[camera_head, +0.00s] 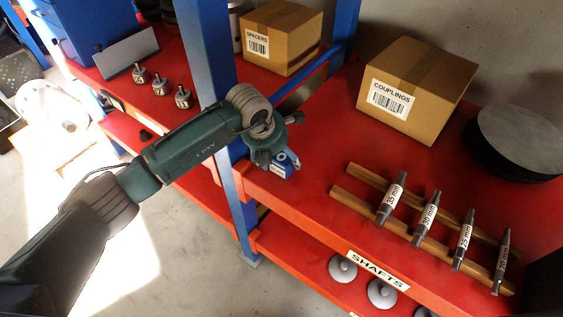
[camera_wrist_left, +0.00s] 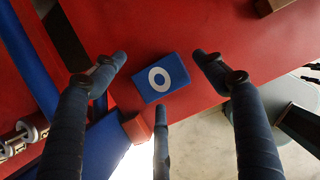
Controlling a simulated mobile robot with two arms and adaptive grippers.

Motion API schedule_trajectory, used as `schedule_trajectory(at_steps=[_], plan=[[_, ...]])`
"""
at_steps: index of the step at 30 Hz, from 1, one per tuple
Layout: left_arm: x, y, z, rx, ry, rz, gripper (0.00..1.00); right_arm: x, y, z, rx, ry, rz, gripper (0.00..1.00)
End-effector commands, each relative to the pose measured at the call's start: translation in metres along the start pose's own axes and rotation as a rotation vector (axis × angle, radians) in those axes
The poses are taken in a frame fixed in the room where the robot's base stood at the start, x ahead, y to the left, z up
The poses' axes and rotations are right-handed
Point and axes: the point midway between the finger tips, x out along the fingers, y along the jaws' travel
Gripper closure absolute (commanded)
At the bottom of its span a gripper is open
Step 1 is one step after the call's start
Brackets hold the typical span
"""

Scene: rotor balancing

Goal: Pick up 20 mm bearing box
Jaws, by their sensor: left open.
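A small blue box (camera_head: 287,164) with a white ring mark lies on the red shelf near its front edge, beside the blue post. It also shows in the left wrist view (camera_wrist_left: 161,78), slightly tilted in the picture. I cannot read a size on it. My left gripper (camera_head: 276,148) is over the box in the head view and partly covers it. In the left wrist view its dark fingers are spread open, two at the sides and one below, with the box between them. They appear apart from the box. My right gripper is not in view.
The blue post (camera_head: 213,70) stands close to the left arm. A couplings carton (camera_head: 418,90) is behind and right. Several labelled shafts (camera_head: 430,220) lie on wooden rails at the right. The red shelf (camera_head: 310,190) is clear between the box and the rails.

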Motion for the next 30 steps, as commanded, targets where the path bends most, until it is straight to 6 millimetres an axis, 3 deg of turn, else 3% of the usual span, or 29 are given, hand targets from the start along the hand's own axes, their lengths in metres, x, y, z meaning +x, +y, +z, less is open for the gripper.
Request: schedule_trajectory(at_steps=[1,9,22,26,30], plan=[[0.000,0.000,0.000,0.000,0.000,0.000,0.34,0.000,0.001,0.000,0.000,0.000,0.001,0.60],[0.000,0.000,0.000,0.000,0.001,0.000,0.84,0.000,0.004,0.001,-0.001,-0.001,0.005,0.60],[-0.009,0.001,0.004,0.000,-0.002,0.001,0.85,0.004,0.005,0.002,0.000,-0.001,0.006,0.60],[-0.025,0.001,0.011,0.002,-0.005,0.002,0.85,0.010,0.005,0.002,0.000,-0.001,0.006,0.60],[-0.054,0.001,0.024,0.002,-0.008,0.003,0.85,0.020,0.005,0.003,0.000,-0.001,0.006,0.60]])
